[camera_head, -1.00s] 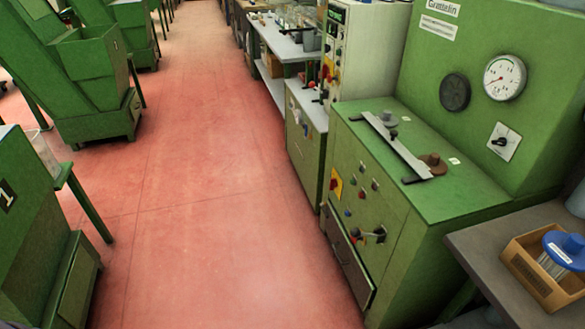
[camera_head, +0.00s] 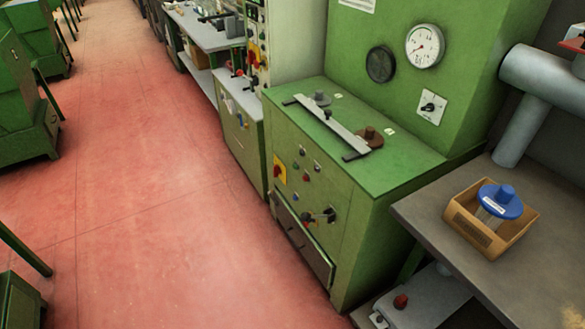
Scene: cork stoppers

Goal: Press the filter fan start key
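I see several controls, but none can be read as the filter fan start key. A green machine (camera_head: 345,215) stands right of centre. Its front carries small buttons, with a red button (camera_head: 306,178), a yellow plate with a red knob (camera_head: 279,171) and a dark lever (camera_head: 322,216). A white plate with a black rotary switch (camera_head: 431,107) is on its upright back panel, below a round gauge (camera_head: 425,45). A grey unit with a red knob (camera_head: 400,301) sits low under the side table. Neither of my grippers is in view.
A grey table (camera_head: 425,212) at right holds a cardboard box (camera_head: 460,238) with a blue-topped object (camera_head: 501,200). A grey pipe (camera_head: 525,105) rises behind it. Green machines (camera_head: 22,110) stand at left. The red floor (camera_head: 150,220) between is clear.

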